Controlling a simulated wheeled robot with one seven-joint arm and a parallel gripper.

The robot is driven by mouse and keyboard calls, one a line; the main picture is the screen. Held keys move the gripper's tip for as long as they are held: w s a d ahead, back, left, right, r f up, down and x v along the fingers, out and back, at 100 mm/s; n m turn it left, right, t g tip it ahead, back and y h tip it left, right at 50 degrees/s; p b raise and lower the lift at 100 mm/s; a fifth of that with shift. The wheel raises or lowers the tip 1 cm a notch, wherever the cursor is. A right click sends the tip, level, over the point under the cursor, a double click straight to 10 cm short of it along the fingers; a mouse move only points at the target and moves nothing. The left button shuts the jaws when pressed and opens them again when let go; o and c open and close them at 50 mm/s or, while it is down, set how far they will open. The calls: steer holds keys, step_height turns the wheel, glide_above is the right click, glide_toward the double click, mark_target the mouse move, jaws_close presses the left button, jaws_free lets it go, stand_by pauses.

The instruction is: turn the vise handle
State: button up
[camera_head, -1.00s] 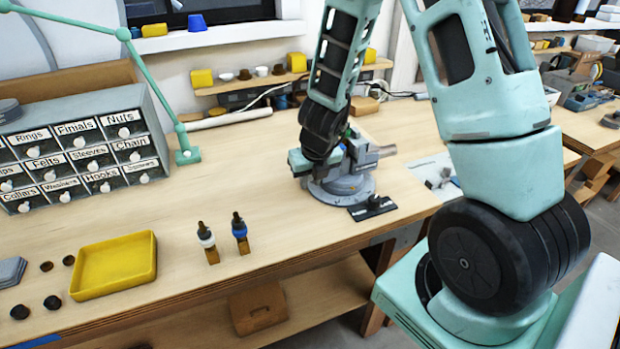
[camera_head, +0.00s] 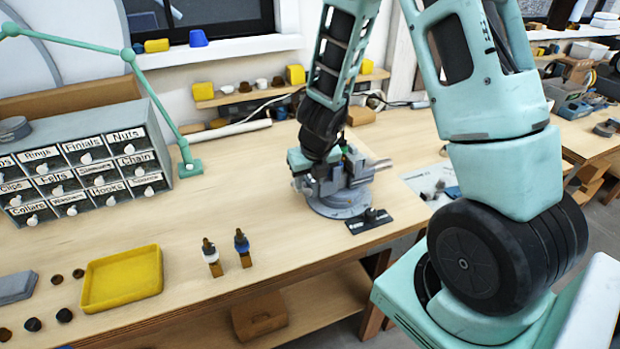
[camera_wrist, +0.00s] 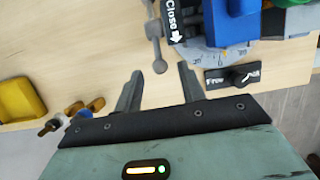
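The grey vise (camera_head: 345,178) stands on its round base on the bench. In the wrist view its handle (camera_wrist: 154,30) is a thin grey rod with a ball end, beside a label reading "Close" with an arrow. The blue block (camera_wrist: 228,27) at the vise shows there too. My gripper (camera_wrist: 159,69) is open, with a clear gap between its two fingers. The handle's ball end lies between the fingertips in the picture; I see no finger closed on it. In the head view my gripper (camera_head: 304,163) is at the vise's left side and hides part of it.
A black plate with a lever (camera_head: 369,220) lies in front of the vise. A labelled drawer cabinet (camera_head: 85,165) and green lamp arm stand behind. The bench between is clear.

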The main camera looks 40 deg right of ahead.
steer(key=shift+f, duration=0.1)
steer(key=shift+w+a+r+n, duration=0.15)
steer(key=shift+w+r+n, duration=0.2)
steer(key=shift+n, duration=0.45)
step_height(320, 180, up, 3)
steer(key=w+a+n+y+b, duration=0.1)
steer(key=w+a+n+y, duration=0.15)
steer(key=n, duration=0.75)
steer(key=n+g+b, duration=0.2)
steer(key=n+g, duration=0.1)
steer(key=n, duration=1.8)
glide_toward(308, 189)
steer(key=shift+h, duration=0.35)
steer(key=f+p, duration=0.1)
steer(key=f, duration=0.2)
steer(key=a+f, duration=0.1)
steer(key=f, duration=0.3)
steer(key=f+p, duration=0.1)
steer(key=f, duration=0.3)
steer(key=shift+w+a+f+p, duration=0.1)
steer(key=shift+a+p, duration=0.05)
steer(key=shift+p, duration=0.15)
steer(key=shift+c, duration=0.2)
jaws_close()
steer(key=shift+f, duration=0.1)
